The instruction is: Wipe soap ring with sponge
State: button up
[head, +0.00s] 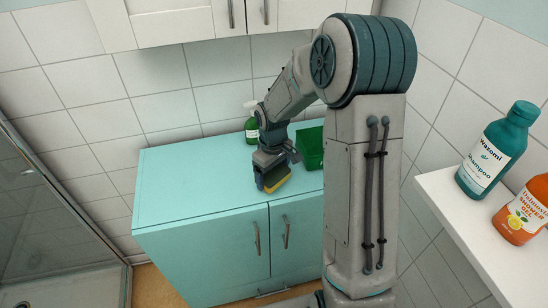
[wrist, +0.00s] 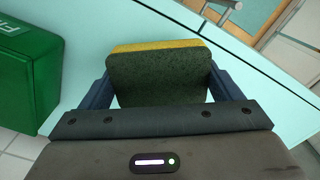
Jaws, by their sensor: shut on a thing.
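The sponge (head: 277,184), with a yellow layer and a dark green scouring side, is between the fingers of my gripper (head: 270,175). In the wrist view, my gripper (wrist: 160,82) is shut on the sponge (wrist: 155,75), one blue finger on each side. The sponge is tilted and low over the teal countertop (head: 195,185); I cannot tell whether it touches the surface. No soap ring can be made out in either view. My arm and the sponge hide part of the countertop.
A green box (head: 311,148) stands right of my gripper, partly behind my arm; it also shows in the wrist view (wrist: 28,75). A green spray bottle (head: 251,130) stands behind. A shampoo bottle (head: 495,150) and an orange shower gel (head: 522,212) stand on a white shelf (head: 450,225). The countertop's left part is clear.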

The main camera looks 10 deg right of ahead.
aim_at(273, 172)
jog(key=shift+r+p, duration=1.5)
jog(key=shift+r, duration=0.9)
